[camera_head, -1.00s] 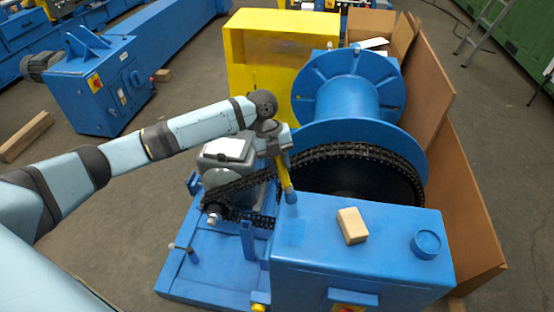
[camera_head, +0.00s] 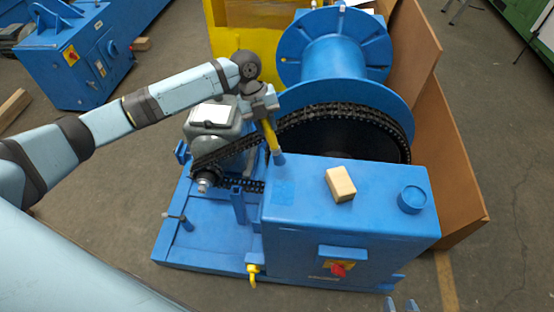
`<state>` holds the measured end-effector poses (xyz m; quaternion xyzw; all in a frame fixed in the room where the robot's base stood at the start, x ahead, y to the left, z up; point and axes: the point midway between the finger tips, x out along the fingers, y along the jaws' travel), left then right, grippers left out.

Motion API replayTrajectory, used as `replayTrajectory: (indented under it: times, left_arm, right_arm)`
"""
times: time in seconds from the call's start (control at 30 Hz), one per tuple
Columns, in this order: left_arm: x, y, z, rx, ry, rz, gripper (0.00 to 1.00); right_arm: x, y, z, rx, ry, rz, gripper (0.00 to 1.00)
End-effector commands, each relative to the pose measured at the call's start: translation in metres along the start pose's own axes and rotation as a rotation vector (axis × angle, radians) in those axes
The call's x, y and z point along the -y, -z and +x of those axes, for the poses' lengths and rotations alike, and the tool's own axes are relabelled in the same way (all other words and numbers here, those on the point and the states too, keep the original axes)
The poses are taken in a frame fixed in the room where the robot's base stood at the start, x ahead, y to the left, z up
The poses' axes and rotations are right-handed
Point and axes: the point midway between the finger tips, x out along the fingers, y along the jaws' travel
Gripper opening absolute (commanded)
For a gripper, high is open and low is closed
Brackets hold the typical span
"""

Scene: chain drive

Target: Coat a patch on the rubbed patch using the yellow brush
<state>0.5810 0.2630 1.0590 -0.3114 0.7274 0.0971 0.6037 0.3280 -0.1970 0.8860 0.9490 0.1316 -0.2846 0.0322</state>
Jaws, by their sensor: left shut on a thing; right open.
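My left gripper (camera_head: 262,112) is shut on the yellow brush (camera_head: 271,136). The brush points down, slightly tilted, with its blue tip (camera_head: 279,158) at the far left edge of the blue cabinet's top (camera_head: 310,200). I cannot tell whether the tip touches the cabinet. A faint, slightly different blue patch (camera_head: 283,190), apparently the rubbed patch, lies on the top just nearer than the tip. My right gripper (camera_head: 401,305) is open at the bottom edge, in front of the cabinet; only its fingertips show.
A beige block (camera_head: 340,184) and a round blue tin (camera_head: 412,199) stand on the cabinet top. Behind are a black chain (camera_head: 345,112) on a large wheel and a blue spool (camera_head: 335,60). A red switch (camera_head: 338,269) sits on the front. The patch is uncovered.

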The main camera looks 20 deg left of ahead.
Motion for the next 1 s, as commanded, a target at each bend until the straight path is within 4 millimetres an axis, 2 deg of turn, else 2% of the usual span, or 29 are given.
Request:
replayTrajectory:
  times: [0.2,0.4,0.7,1.0]
  left_arm:
    - [-0.002,-0.002,0.007,0.001,0.000,0.000,0.04]
    - [-0.001,-0.002,0.006,0.001,0.001,0.000,0.04]
    - [0.001,-0.002,-0.003,-0.002,0.003,0.000,0.04]
    - [-0.010,-0.013,0.012,0.000,-0.001,0.004,0.04]
  right_arm:
    - [0.000,0.000,0.000,0.000,0.000,0.000,0.45]
    - [0.000,0.001,-0.001,0.000,0.000,0.000,0.45]
    - [-0.003,0.022,-0.016,-0.001,-0.010,-0.002,0.45]
    - [-0.002,0.005,-0.008,0.005,-0.009,0.003,0.45]
